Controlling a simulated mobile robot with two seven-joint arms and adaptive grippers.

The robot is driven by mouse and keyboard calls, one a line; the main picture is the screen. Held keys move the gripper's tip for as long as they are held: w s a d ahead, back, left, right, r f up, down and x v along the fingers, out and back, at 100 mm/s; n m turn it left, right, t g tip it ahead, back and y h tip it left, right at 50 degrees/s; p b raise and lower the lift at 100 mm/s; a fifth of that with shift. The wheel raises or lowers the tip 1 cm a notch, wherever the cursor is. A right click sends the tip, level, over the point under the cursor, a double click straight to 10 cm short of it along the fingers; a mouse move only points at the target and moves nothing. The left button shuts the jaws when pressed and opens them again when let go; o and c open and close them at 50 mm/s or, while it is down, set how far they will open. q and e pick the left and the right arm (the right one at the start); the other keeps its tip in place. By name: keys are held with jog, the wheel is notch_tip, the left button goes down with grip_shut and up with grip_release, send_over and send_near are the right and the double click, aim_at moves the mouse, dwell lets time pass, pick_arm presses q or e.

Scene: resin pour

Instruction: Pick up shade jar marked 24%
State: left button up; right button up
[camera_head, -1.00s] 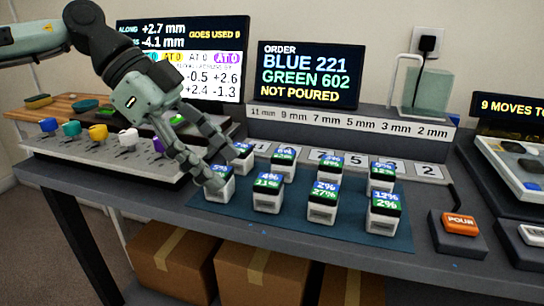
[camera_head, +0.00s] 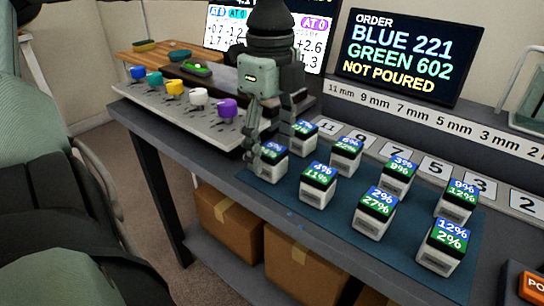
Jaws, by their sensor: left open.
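Several white jars with blue and green percent labels stand in two rows on a dark blue mat (camera_head: 295,203). The front-left jar (camera_head: 268,165) reads 5% on blue; its green figure is partly covered and seems to end in 4%. My left gripper (camera_head: 268,142) points down at this jar, open, with one finger by its left side and the other behind it. I cannot tell whether the fingers touch it. Beside it stand the 4%/11% jar (camera_head: 317,190) and the 2%/27% jar (camera_head: 374,215). My right gripper is out of view.
A back-row jar (camera_head: 303,138) stands close behind the gripper. A grey rack with coloured cups (camera_head: 175,88) lies to the left. The order screen (camera_head: 405,55) and a strip of millimetre marks (camera_head: 430,117) are behind. Cardboard boxes (camera_head: 228,220) sit below the table.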

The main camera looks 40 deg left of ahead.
pick_arm(q)
jog(key=shift+f, duration=0.65)
jog(key=c, duration=1.3)
jog(key=shift+r, duration=0.15)
